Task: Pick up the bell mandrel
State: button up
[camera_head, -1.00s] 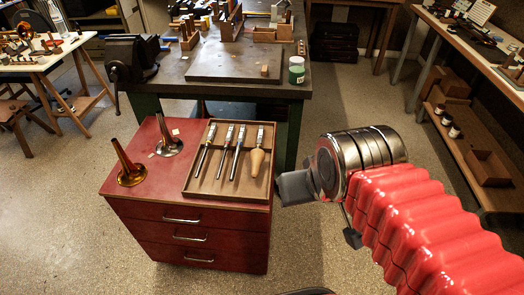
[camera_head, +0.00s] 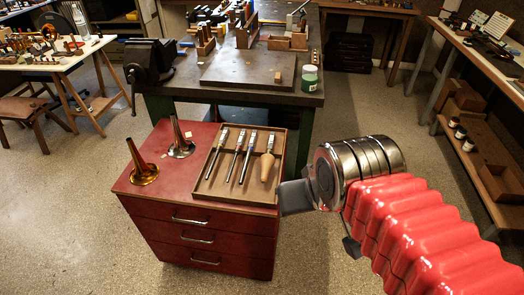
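Two flared, horn-shaped pieces stand upright, wide end down, on the red cabinet top (camera_head: 128,182). The steel-coloured one (camera_head: 181,147) looks like the bell mandrel, and the brass-coloured one (camera_head: 142,168) stands to its front left. They stand close together but apart. My gripper (camera_head: 292,197) is at the cabinet's right edge, beyond the tray and well to the right of both pieces. Its dark fingers are seen from the side and partly hidden by the wrist, so I cannot tell whether they are open. No held object shows.
A wooden tray (camera_head: 212,198) with several handled tools lies on the cabinet between the flared pieces and my gripper. Behind stands a dark workbench (camera_head: 230,93) with a vise (camera_head: 150,62) and a green jar (camera_head: 309,79). The floor left of the cabinet is clear.

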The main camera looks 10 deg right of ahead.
aim_at(267, 160)
jog(key=u, duration=4.5)
jog(key=k, duration=0.85)
jog(key=u, duration=0.1)
